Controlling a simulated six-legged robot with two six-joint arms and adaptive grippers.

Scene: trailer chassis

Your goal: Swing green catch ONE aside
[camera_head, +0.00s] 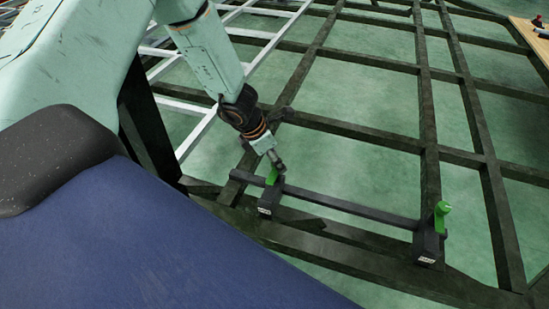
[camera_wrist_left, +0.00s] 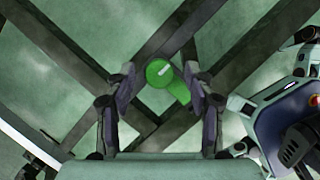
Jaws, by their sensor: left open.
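A green catch (camera_head: 271,178) stands on a dark block (camera_head: 268,202) at the left end of a dark bar. It also shows in the left wrist view (camera_wrist_left: 160,73), as a round head with a short white stroke and an arm pointing down-right. A second green catch (camera_head: 441,212) stands on the block at the bar's right end. I cannot read which number the labels give. My left gripper (camera_head: 277,163) is open right at the left catch. In the left wrist view its fingers (camera_wrist_left: 159,85) stand on either side of the green head; contact is unclear. My right gripper is not in view.
The dark bar (camera_head: 350,207) runs between the two blocks. Dark chassis beams (camera_head: 430,130) cross over a green floor, with open gaps between them. White rails (camera_head: 265,50) lie at upper left. A wooden surface (camera_head: 535,38) is at the top right corner.

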